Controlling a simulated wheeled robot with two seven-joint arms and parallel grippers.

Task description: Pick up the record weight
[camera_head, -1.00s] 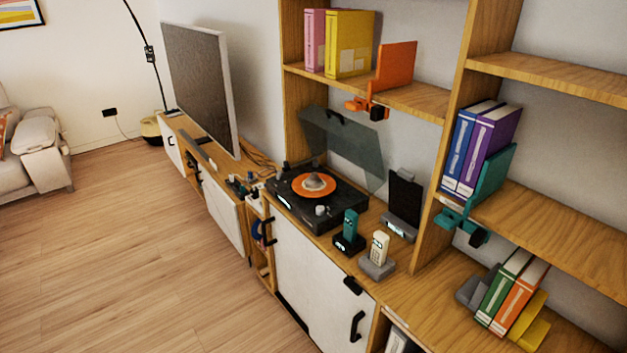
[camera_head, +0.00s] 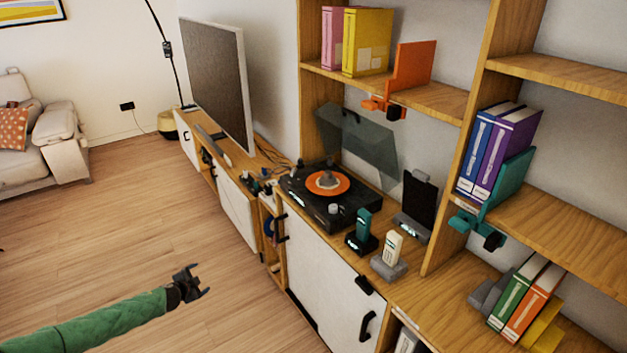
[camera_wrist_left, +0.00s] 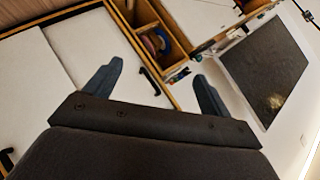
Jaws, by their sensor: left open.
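The record weight (camera_head: 326,179) is a small grey piece at the centre of the orange record on the black turntable (camera_head: 335,212), which stands on the wooden cabinet with its smoky lid raised. My left gripper (camera_head: 203,281) is open and empty, out over the floor in front of the cabinet, well left of and lower than the turntable. In the left wrist view its two fingers (camera_wrist_left: 158,85) are spread with nothing between them, facing the cabinet fronts. The record weight does not show in that view. My right gripper is not in view.
A teal handset (camera_head: 363,225) and a cream handset (camera_head: 392,248) stand in docks right of the turntable. A television (camera_head: 219,82) is on the left part of the cabinet. Shelves with books (camera_head: 499,152) rise at the right. The floor (camera_head: 130,235) is open.

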